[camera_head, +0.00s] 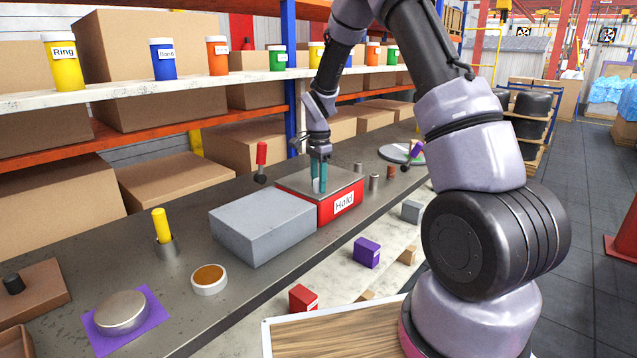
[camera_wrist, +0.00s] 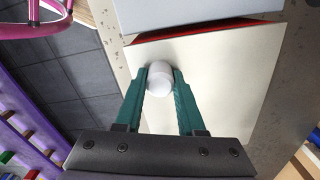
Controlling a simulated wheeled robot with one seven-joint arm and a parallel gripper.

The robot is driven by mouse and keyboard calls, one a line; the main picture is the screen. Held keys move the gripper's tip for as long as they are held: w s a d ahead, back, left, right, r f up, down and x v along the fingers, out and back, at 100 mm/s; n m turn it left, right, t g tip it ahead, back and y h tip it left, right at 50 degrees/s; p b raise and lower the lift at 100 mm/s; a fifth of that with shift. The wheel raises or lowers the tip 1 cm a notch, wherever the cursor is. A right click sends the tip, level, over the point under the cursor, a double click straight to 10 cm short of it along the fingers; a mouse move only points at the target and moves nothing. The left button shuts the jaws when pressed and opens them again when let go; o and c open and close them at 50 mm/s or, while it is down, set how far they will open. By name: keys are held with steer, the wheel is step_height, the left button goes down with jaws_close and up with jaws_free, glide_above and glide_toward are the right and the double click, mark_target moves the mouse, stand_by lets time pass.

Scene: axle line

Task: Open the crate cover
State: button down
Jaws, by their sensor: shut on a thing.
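The red crate (camera_head: 326,214) stands on the grey bench with a white label reading "Hold" on its front. Its flat grey cover (camera_head: 341,181) lies over the top; it looks pale in the wrist view (camera_wrist: 230,85). My gripper (camera_head: 318,190) points down at the cover. In the wrist view its teal fingers (camera_wrist: 160,80) are shut on the cover's round white knob (camera_wrist: 159,76). A thin red wedge of the crate (camera_wrist: 210,28) shows along one cover edge, so the cover does not line up with it there. The crate's inside is hidden.
A plain grey box (camera_head: 262,222) stands close against the crate's left. A red-topped lever (camera_head: 261,160) stands behind. Small cylinders (camera_head: 374,182) and a round plate (camera_head: 400,153) lie to the right. Bare bench lies left of the grey box, near a white-rimmed dish (camera_head: 209,279).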

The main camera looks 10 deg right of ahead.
steer(key=shift+a, duration=0.1)
steer(key=s+a, duration=0.4)
steer(key=a, duration=0.1)
steer(key=s+a, duration=0.4)
steer(key=a, duration=0.2)
steer(key=s+a, duration=0.4)
steer(key=a, duration=0.1)
steer(key=shift+a, duration=0.2)
steer(key=c, duration=0.5)
jaws_free()
step_height(320, 180, up, 11)
